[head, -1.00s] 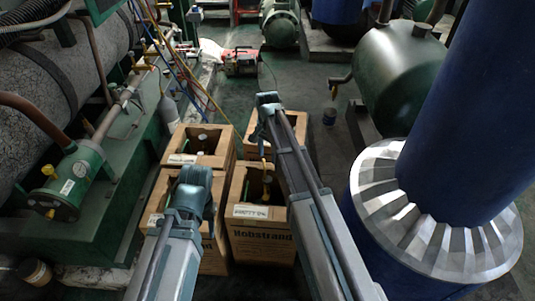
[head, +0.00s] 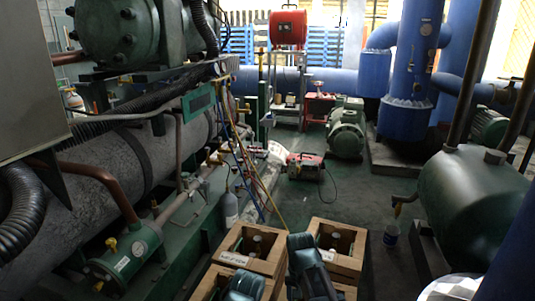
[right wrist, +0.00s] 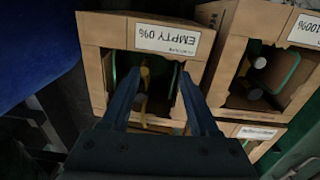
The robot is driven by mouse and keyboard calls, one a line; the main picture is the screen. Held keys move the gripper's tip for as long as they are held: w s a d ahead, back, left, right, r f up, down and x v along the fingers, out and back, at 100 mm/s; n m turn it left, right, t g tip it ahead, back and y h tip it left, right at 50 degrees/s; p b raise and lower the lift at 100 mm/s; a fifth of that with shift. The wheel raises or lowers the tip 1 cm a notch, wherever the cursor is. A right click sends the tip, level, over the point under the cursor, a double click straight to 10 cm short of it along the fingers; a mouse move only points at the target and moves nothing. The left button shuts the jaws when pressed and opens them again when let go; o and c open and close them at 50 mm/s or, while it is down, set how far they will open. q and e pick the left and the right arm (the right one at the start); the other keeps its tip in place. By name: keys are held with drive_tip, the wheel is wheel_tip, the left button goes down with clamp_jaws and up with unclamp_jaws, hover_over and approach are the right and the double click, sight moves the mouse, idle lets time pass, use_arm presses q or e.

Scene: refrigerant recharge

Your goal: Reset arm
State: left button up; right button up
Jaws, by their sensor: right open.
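My right gripper (right wrist: 158,75) is open in the right wrist view, its two dark fingers spread over a cardboard box labelled "EMPTY 0%" (right wrist: 167,39). A yellow strip and a dark cylinder top show inside that box, between the fingers. No grip on them is visible. In the head view my right arm (head: 306,268) rises at the bottom centre, in front of the boxes. Part of my left arm (head: 243,286) shows at the bottom edge; its gripper is not visible.
An open box marked "100%" (right wrist: 265,70) stands beside the empty one. A red machine (head: 306,166) and a green motor (head: 346,130) are on the floor behind. A green tank (head: 470,195) stands right, pipework left.

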drive_tip(key=s+a+r+n+p, duration=0.15)
drive_tip(key=s+a+n, duration=0.25)
drive_tip(key=s+n, duration=0.65)
use_arm(q)
wheel_tip(320, 180, up, 32)
drive_tip(key=p, duration=3)
drive_tip(key=shift+f, duration=0.25)
use_arm(e)
wheel_tip(320, 180, up, 30)
drive_tip(key=s+m, duration=0.2)
drive_tip(key=m, duration=0.1)
drive_tip(key=shift+a+h, duration=0.3)
